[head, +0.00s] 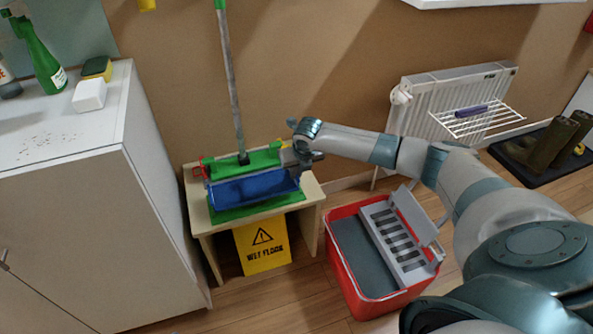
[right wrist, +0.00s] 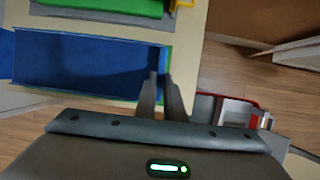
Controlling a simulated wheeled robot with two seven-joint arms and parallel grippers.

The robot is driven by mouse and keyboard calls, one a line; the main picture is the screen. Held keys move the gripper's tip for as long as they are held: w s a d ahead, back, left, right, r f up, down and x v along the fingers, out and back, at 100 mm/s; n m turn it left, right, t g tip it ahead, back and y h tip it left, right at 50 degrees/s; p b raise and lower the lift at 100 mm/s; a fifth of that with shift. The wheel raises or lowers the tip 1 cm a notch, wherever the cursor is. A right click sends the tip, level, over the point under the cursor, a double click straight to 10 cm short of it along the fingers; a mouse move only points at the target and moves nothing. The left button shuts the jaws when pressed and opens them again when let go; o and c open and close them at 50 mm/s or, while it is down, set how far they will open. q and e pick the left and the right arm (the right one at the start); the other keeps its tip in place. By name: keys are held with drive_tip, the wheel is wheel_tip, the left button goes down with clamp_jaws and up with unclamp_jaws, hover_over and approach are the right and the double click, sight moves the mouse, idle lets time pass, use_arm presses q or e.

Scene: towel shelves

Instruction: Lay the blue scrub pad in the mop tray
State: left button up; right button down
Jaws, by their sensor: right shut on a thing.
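My right gripper (head: 303,160) is at the pad's right end. Its fingers (right wrist: 160,90) are close together, shut at that end; the exact grip is hard to see. I cannot tell whether the pad rests fully on the tray. My left gripper is out of view.
A green mop (head: 240,160) stands right behind the pad. A red bucket (head: 345,280) with a grey wringer stands to the right. A white cabinet (head: 60,135) with bottle and sponges is at left.

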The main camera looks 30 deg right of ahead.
drive_tip(key=shift+f+b, duration=0.4)
drive_tip(key=shift+f, duration=1.5)
idle(1.5)
drive_tip(key=c, duration=1.8)
unclamp_jaws()
drive_tip(key=shift+o, duration=0.2)
drive_tip(key=p+v, duration=0.3)
drive_tip(key=v, duration=1.4)
drive_tip(key=shift+r, duration=0.25)
